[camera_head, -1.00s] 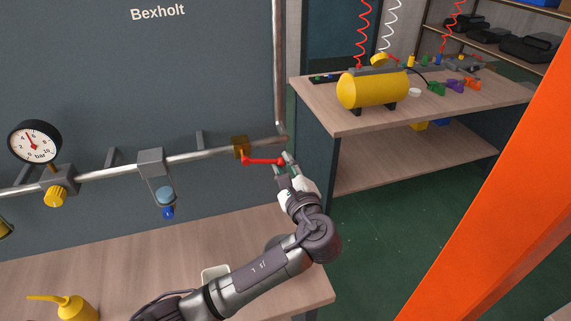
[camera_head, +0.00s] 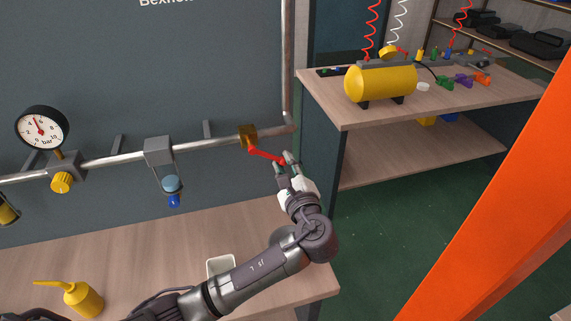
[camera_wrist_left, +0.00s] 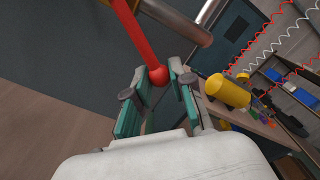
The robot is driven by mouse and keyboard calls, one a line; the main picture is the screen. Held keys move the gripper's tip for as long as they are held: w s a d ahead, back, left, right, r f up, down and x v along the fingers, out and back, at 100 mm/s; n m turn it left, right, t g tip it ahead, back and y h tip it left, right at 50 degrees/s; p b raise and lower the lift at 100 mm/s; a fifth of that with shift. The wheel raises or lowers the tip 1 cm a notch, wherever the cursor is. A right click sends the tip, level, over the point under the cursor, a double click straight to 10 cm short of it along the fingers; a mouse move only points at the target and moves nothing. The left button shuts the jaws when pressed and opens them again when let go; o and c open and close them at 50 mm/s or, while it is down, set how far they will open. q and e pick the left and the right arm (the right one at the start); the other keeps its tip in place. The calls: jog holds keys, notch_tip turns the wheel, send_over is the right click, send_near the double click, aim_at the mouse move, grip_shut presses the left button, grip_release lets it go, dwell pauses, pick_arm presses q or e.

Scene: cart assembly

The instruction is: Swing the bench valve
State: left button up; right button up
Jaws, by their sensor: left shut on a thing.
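The bench valve is a brass body (camera_head: 248,134) on the metal pipe near its right end. Its red lever (camera_head: 265,154) slants down to the right from the body. My left gripper (camera_head: 287,160) is shut on the ball end of the lever. In the left wrist view the red lever (camera_wrist_left: 134,38) comes down from the top, and its ball end sits between the fingertips of my left gripper (camera_wrist_left: 160,78). My right gripper is not in view.
The pipe (camera_head: 210,146) carries a gauge (camera_head: 40,128) and a filter bowl (camera_head: 172,183). A yellow oil can (camera_head: 82,298) and a white tray (camera_head: 221,264) are on the bench. A yellow tank (camera_head: 382,82) stands on another table to the right. An orange post (camera_head: 490,190) stands at the right.

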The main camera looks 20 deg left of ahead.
pick_arm(q)
jog(key=shift+s+a+f, duration=0.3)
jog(key=shift+a+f, duration=0.15)
jog(key=shift+f, duration=0.2)
jog(key=shift+s+a+f, duration=0.2)
jog(key=shift+a+f, duration=0.05)
jog(key=shift+f, duration=0.05)
jog(key=shift+a, duration=0.1)
